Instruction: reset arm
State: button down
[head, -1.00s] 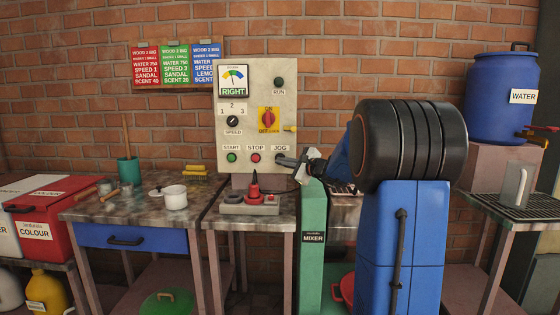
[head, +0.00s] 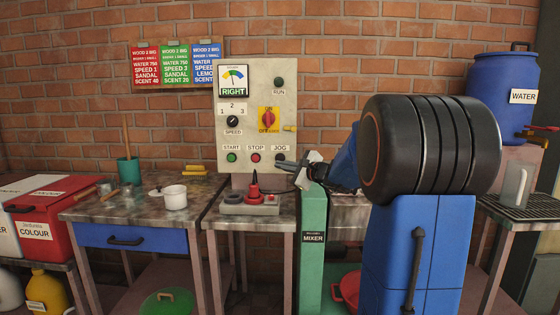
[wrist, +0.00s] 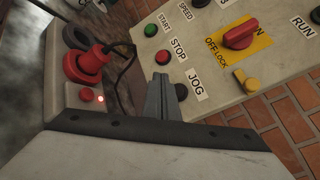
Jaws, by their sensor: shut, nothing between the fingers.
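My gripper (head: 284,164) is shut and empty, in front of the lower right of the grey control panel (head: 258,85). In the wrist view my shut fingers (wrist: 165,90) are just beside the black JOG button (wrist: 181,91); I cannot tell whether they touch it. In the head view the fingers are close to the JOG button (head: 281,157). My blue arm reaches in from the right.
A red plug (head: 254,190) sits in a grey socket box (head: 240,207) below the panel. The green mixer post (head: 312,240) stands right of it. The left table (head: 135,208) holds a white pot (head: 175,197) and a green cup (head: 129,171).

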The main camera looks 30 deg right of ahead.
jog(key=shift+a, duration=0.1)
jog(key=s+a+f+n+g+y, duration=0.1)
jog(key=s+a+f+n+g, duration=0.25)
jog(key=s+a, duration=0.4)
jog(key=s+a+f+n+g+y, duration=0.15)
jog(key=s+a+n, duration=0.35)
jog(key=a, duration=0.5)
jog(key=s+a+f+n+g+y, duration=0.1)
jog(key=s+a+f+n+g, duration=0.25)
jog(key=s+a, duration=0.4)
jog(key=s+a+f+n+g+h, duration=0.1)
jog(key=s+a+f+n, duration=0.15)
jog(key=s, duration=0.45)
jog(key=s+a+f+n+g+h, duration=0.1)
jog(key=s+f+n+g+h, duration=0.1)
jog(key=s+f+n, duration=0.3)
jog(key=s+d+f+n+h, duration=0.2)
jog(key=s, duration=0.4)
jog(key=s+d+f+n+h, duration=0.2)
jog(key=s+d+f, duration=0.1)
jog(key=s, duration=0.3)
jog(key=shift+g, duration=0.25)
